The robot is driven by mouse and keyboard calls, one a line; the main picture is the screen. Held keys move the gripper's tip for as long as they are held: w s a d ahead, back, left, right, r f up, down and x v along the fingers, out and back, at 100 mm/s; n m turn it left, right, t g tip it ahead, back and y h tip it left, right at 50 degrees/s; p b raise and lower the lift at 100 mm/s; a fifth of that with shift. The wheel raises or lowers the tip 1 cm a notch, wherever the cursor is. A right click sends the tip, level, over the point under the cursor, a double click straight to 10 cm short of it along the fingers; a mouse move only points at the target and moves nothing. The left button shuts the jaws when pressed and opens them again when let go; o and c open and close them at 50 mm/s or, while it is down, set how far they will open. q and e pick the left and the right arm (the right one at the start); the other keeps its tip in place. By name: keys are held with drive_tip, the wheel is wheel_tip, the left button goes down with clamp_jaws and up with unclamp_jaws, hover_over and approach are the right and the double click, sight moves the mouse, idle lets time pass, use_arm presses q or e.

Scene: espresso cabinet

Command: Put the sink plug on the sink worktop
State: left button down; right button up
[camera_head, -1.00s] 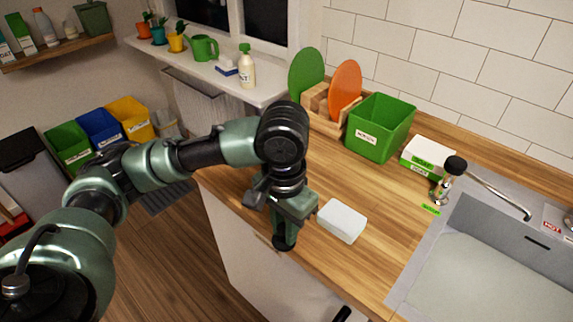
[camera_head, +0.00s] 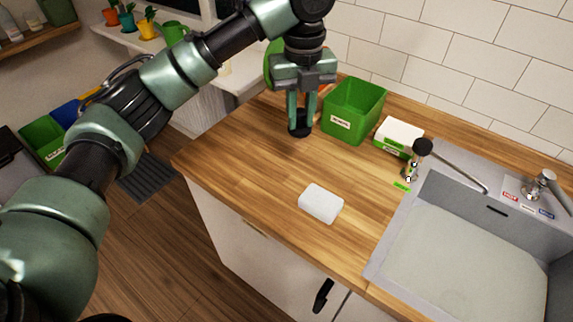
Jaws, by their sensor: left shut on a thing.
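My left gripper (camera_head: 300,112) points down over the wooden sink worktop (camera_head: 240,150), left of the green box. It is shut on a small black round thing, which looks like the sink plug (camera_head: 300,129). The fingers hide part of the plug. Whether the plug touches the worktop or hangs just above it, I cannot tell. My right gripper is not in view.
A white block (camera_head: 321,203) lies near the worktop's front. The green box (camera_head: 354,109), a green-and-white soap box (camera_head: 399,137), a black-topped tap (camera_head: 423,147) and the grey sink (camera_head: 460,265) are to the right. The worktop's left part is bare.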

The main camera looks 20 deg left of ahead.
use_arm(q)
drive_tip(key=shift+w+d+r+m, duration=0.1)
drive_tip(key=shift+w+r+m, duration=0.1)
drive_tip(key=shift+m, duration=0.2)
drive_tip(key=shift+f, duration=0.35)
wheel_tip(320, 180, down, 19)
drive_tip(key=p, duration=0.3)
drive_tip(key=shift+f, duration=0.15)
drive_tip(key=c, duration=1.5)
unclamp_jaws()
drive_tip(key=shift+c, duration=0.2)
